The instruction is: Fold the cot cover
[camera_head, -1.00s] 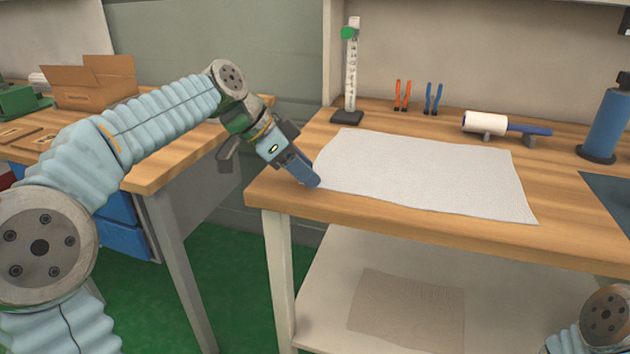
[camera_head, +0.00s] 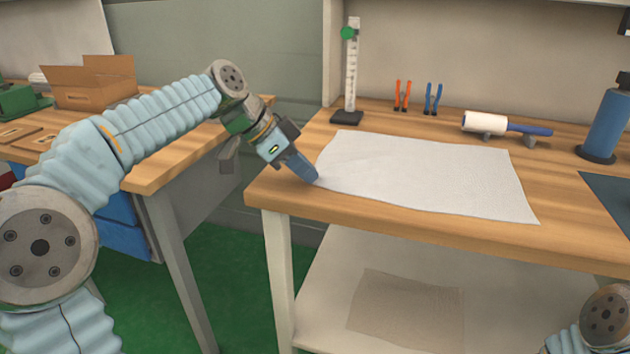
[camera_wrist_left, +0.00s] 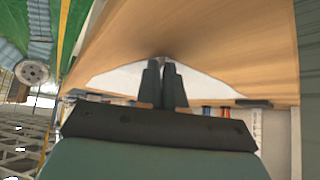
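The cot cover (camera_head: 425,175) is a thin white cloth lying flat and unfolded on the wooden workbench. My left gripper (camera_head: 314,179) is at its near left corner, with its fingers close together on that corner. In the left wrist view the two dark fingers (camera_wrist_left: 165,64) are nearly touching, and the white cover (camera_wrist_left: 115,80) comes to a point at their tips. The exact grip on the cloth is hidden by the fingers. My right gripper is out of view; only a right arm joint shows at the lower right.
The workbench (camera_head: 400,212) is bare along its front edge. Behind the cover are a stand with a scale (camera_head: 351,75), orange pliers (camera_head: 402,95), blue pliers (camera_head: 433,98) and a white roller (camera_head: 486,123). A blue cylinder (camera_head: 605,120) and dark mat (camera_head: 612,195) are at right.

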